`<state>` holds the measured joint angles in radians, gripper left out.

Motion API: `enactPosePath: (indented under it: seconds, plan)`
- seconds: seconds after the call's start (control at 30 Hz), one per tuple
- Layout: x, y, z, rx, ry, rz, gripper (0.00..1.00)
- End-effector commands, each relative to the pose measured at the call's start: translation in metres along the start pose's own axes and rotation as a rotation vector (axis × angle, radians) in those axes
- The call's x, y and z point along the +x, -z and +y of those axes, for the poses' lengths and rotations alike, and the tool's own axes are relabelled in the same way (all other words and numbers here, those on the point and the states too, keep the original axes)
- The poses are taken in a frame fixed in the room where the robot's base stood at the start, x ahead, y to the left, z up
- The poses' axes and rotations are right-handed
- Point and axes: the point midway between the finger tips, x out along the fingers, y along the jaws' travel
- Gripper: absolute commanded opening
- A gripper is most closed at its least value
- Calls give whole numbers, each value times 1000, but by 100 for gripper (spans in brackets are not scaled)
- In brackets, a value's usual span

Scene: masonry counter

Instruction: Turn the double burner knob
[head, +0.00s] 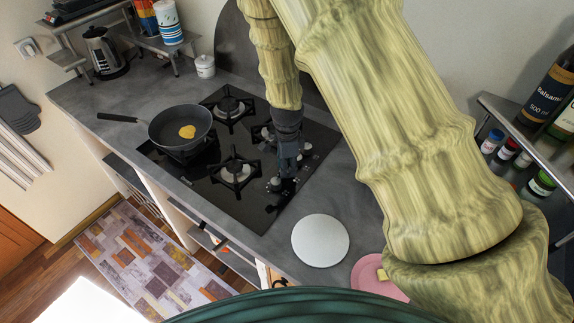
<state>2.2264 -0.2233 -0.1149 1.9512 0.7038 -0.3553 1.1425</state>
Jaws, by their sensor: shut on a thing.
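The black gas cooktop (256,203) is set in the grey counter, with several burners and a row of small knobs along its right side. My gripper (285,180) points down over that row, at the cooktop's right front part. Its fingers are shut on a knob, which they mostly hide. I cannot read any marking that tells which burner each knob serves, nor see the angle of the gripped knob.
A frying pan (160,126) with yellow food sits on the left burner, its handle pointing left. A white round plate (320,241) and a pink plate (369,276) lie on the counter to the right. A shelf with bottles (548,95) stands at far right.

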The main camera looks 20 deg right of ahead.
Motion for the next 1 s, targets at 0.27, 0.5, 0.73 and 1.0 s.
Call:
enactPosePath:
  seconds: [0.27, 0.5, 0.73, 1.0]
  plan:
    - [0, 0, 0, 3, 0, 0, 5]
    - [0, 0, 0, 2, 0, 0, 40]
    - [0, 0, 0, 2, 0, 0, 40]
    - [-22, 0, 0, 0, 2, 1, 40]
